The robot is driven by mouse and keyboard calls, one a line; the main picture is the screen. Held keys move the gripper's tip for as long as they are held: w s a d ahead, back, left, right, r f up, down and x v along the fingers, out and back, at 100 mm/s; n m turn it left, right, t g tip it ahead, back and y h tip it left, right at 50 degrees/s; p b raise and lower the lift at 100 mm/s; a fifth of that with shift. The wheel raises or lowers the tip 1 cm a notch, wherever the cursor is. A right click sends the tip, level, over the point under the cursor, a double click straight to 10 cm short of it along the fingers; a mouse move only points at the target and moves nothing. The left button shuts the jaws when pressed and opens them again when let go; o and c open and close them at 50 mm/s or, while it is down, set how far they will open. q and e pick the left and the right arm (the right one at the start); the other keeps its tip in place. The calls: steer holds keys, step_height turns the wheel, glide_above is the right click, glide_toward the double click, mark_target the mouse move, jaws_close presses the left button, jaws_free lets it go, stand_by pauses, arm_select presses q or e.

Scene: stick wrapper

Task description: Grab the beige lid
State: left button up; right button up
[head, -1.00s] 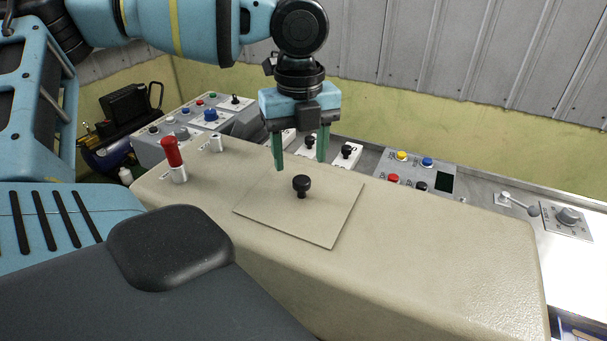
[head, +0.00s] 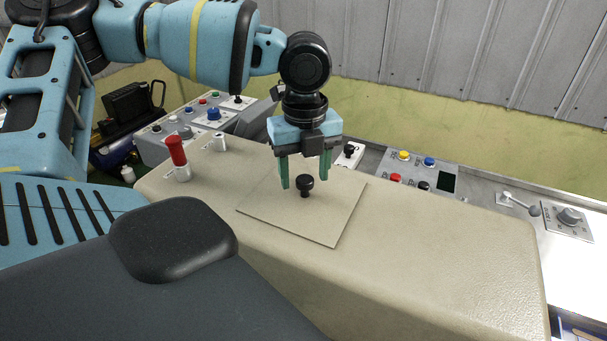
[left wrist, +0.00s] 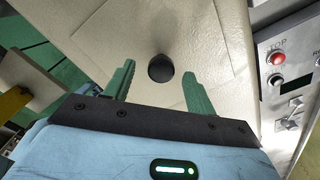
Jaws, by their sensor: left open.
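The beige lid (head: 325,223) is a flat square plate on top of the long beige machine housing. A black knob (head: 305,186) stands up from its middle. My left gripper (head: 306,182) points down with its green fingers open, close above the lid around the knob's height. In the left wrist view the knob (left wrist: 161,68) lies between and slightly beyond the two fingertips (left wrist: 158,68), with gaps on both sides. The lid (left wrist: 200,25) also shows there behind the knob. My right gripper is not in view.
A red-handled switch (head: 178,152) and a small metal knob (head: 220,141) stand on the housing left of the lid. Control panels with coloured buttons (head: 404,156) lie behind. The housing's right part (head: 450,250) is clear.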

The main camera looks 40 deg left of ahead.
arm_select(q)
steer(key=shift+w+a+f, duration=0.1)
steer(key=shift+f, duration=1.25)
jaws_close()
